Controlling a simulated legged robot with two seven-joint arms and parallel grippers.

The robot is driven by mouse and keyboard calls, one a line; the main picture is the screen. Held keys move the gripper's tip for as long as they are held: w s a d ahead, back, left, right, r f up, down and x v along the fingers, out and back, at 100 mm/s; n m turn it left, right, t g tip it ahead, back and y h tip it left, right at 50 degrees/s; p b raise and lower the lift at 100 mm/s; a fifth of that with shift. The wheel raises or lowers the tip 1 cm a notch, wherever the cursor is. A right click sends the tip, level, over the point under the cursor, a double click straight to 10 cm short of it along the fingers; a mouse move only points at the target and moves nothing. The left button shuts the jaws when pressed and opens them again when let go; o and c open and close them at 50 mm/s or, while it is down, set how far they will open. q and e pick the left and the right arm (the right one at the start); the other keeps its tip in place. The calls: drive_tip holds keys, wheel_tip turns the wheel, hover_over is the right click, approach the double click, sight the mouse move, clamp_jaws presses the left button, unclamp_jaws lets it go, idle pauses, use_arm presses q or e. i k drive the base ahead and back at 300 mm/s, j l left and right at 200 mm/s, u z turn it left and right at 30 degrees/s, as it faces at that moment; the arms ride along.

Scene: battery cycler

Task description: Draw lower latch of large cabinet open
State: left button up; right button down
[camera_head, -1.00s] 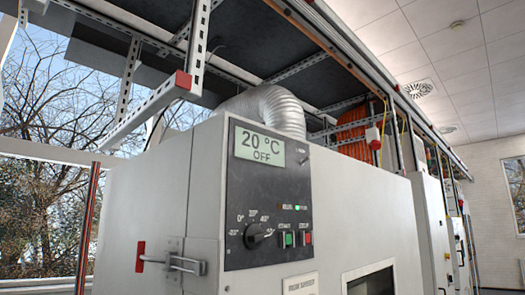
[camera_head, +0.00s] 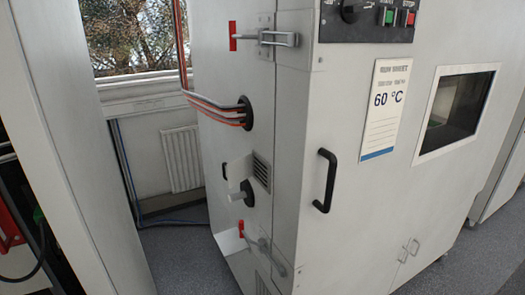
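The large cabinet (camera_head: 345,232) is a light grey unit in the middle and right of the view. Its lower latch (camera_head: 262,243) sits low on the left side near the front corner, with a red tab (camera_head: 241,229) at its left end and a metal rod running towards the door edge. The upper latch (camera_head: 277,38) is high on the same side, also with a red tab (camera_head: 232,36), and its handle lies across the door edge. A black door handle (camera_head: 325,181) is on the front. Neither of my grippers is in view.
Cables enter a black port (camera_head: 246,113) on the cabinet's side, above a vent and a protruding grey knob (camera_head: 240,196). A pale panel (camera_head: 62,150) stands at the left. Grey floor (camera_head: 180,262) lies open between it and the cabinet.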

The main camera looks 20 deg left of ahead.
sight(243, 235)
drive_tip(key=i+u, duration=0.35)
drive_tip(key=i, duration=0.6)
